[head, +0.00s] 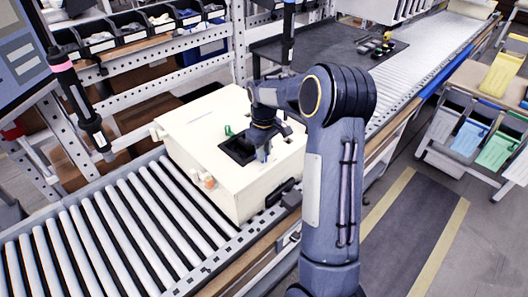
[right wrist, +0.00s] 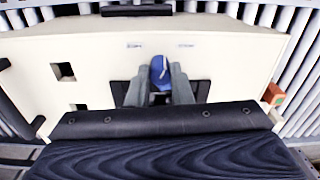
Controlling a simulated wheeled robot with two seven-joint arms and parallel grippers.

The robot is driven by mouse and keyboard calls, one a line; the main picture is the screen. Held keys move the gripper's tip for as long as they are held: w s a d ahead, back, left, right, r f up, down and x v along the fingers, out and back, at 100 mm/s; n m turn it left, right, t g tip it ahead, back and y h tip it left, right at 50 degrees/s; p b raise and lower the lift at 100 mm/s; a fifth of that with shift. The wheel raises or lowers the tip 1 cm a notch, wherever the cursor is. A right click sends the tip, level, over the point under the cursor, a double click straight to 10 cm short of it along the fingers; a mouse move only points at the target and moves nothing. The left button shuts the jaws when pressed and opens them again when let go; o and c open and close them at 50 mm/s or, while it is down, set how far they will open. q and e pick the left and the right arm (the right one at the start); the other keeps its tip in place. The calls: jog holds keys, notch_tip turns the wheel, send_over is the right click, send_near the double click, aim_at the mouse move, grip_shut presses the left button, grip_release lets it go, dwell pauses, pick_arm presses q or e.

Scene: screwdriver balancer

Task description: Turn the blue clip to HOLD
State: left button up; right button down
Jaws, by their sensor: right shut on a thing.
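The blue clip (right wrist: 160,70) is a small blue knob with a pale line across its top. It sits at the edge of a dark recess in the cream box, between the two grey fingers of my right gripper (right wrist: 158,92). In the head view the right gripper (head: 264,146) reaches down onto the box top, with a bit of the blue clip (head: 263,154) showing at its fingers. The fingers are shut on the clip. Two small labels (right wrist: 135,45) lie beyond it; I cannot read them. My left gripper is not in view.
The cream box (head: 190,135) stands on a roller conveyor (head: 90,240). A green piece (head: 228,130) stands by the recess. Parts bins (head: 100,40) are behind.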

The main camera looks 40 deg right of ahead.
jog(key=shift+m, duration=1.7)
jog(key=c, duration=1.3)
grip_release()
jog(key=shift+r, duration=0.1)
notch_tip(320, 180, up, 8)
jog(key=shift+f+b, duration=0.15)
jog(key=shift+b, duration=0.5)
